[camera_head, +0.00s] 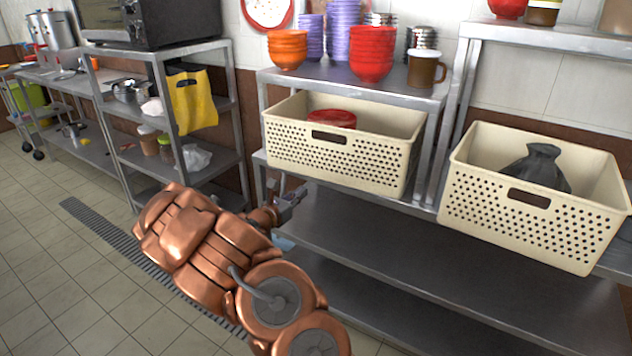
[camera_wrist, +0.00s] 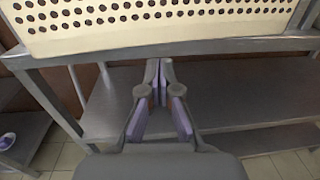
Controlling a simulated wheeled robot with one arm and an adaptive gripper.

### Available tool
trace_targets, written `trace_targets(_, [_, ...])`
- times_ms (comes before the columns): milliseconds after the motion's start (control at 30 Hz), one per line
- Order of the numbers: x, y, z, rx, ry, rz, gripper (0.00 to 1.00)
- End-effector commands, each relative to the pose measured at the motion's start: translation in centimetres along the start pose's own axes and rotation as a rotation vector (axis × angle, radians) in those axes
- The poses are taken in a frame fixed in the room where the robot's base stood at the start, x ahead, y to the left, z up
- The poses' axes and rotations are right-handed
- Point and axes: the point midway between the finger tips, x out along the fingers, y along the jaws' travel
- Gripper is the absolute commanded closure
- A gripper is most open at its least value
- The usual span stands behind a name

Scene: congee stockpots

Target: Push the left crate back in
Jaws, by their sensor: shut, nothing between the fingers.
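The left crate (camera_head: 380,166) is a cream perforated bin with a dark handle slot, on the shelf under the bowls. It holds a red item (camera_head: 332,118). In the wrist view its perforated front wall (camera_wrist: 160,36) spans the top of the picture. My gripper (camera_head: 298,192) is shut and empty, below the lower left part of the crate's front. In the wrist view my gripper (camera_wrist: 160,66) has its fingertips together, just below the shelf's front rail (camera_wrist: 230,46). I cannot tell how far the tips are from the crate.
A second cream crate (camera_head: 470,215) with a dark bag (camera_head: 538,166) sits on the right rack. Above the left crate, a steel shelf (camera_head: 330,74) bears red, orange and purple bowls and a brown mug (camera_head: 424,68). The lower steel shelf (camera_head: 400,262) is mostly bare.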

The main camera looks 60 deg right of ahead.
Motion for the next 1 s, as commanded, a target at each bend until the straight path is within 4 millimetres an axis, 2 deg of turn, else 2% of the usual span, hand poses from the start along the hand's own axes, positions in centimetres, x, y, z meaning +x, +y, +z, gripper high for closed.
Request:
trace_targets(300, [4.9,-0.1,0.1,0.004,0.000,-0.002,1.00])
trace_targets(500, [7.3,-0.1,-0.1,0.002,0.003,-0.002,1.00])
trace_targets(700, [8.2,0.1,0.0,0.003,0.001,0.001,1.00])
trace_targets(1000, [8.3,0.0,0.0,0.002,0.000,0.001,1.00])
